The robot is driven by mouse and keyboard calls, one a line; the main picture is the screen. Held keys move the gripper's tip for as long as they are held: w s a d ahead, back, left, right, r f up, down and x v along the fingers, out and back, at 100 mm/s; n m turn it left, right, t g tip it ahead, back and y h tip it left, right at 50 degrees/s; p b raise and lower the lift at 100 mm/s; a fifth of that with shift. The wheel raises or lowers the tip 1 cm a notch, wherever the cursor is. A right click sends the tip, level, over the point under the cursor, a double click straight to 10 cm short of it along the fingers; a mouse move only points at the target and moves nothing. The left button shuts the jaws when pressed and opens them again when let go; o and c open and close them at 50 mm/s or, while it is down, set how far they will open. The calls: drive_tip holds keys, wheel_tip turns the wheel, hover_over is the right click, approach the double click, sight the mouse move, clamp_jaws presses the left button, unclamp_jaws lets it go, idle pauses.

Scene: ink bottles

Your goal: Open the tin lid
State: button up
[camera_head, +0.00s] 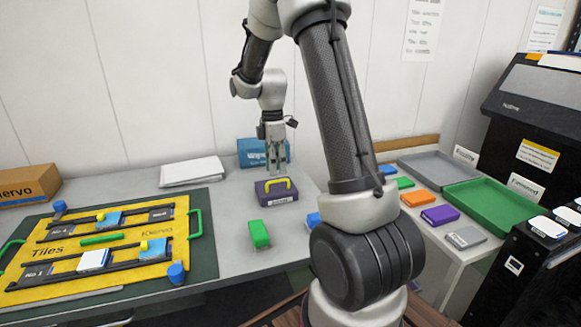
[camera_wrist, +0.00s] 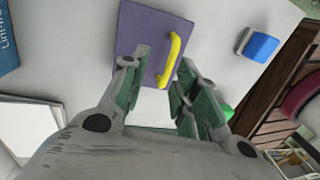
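The purple tin lid (camera_head: 268,197) with its yellow handle (camera_head: 277,185) is on the grey table, below my gripper (camera_head: 277,168). In the wrist view the lid (camera_wrist: 137,32) is a dark purple rectangle, and the yellow handle (camera_wrist: 174,50) stands along its right side. My gripper (camera_wrist: 160,70) is open and empty, with its fingers spread and pointing down at the lid. The handle lies ahead of the fingertips, nearer the right finger. I cannot tell the exact height gap between the fingertips and the handle. The left finger covers part of the lid.
A green block (camera_head: 259,234) stands in front of the tin, and a blue block (camera_head: 313,220) is to its right. A blue box (camera_head: 252,152) is behind. A yellow tile board (camera_head: 105,248) fills the left. Trays (camera_head: 492,207) and coloured blocks lie on the right.

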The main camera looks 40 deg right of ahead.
drive_tip(key=s+t, duration=0.1)
drive_tip(key=f+t, duration=0.1)
drive_tip(key=s+f+t+h, duration=0.1)
drive_tip(key=t, duration=0.1)
drive_tip(key=shift+s+a+f, duration=0.2)
drive_tip(key=shift+s+a, duration=0.15)
drive_tip(key=shift+a, duration=0.05)
drive_tip(key=v, duration=0.8)
drive_tip(key=s+a+r+m+g, duration=0.1)
drive_tip(key=s+a+r+m, duration=0.1)
drive_tip(key=s+m, duration=1)
drive_tip(key=shift+s+a+r+m+g, duration=0.3)
drive_tip(key=shift+r+m, duration=0.2)
drive_tip(key=shift+r, duration=0.35)
drive_tip(key=n+t, duration=0.1)
drive_tip(key=n, duration=1.2)
approach(278, 181)
drive_tip(key=f, duration=0.2)
drive_tip(key=w+f, duration=0.1)
drive_tip(key=f, duration=0.4)
drive_tip(key=shift+w+d+f, duration=0.2)
drive_tip(key=shift+w+f, duration=0.1)
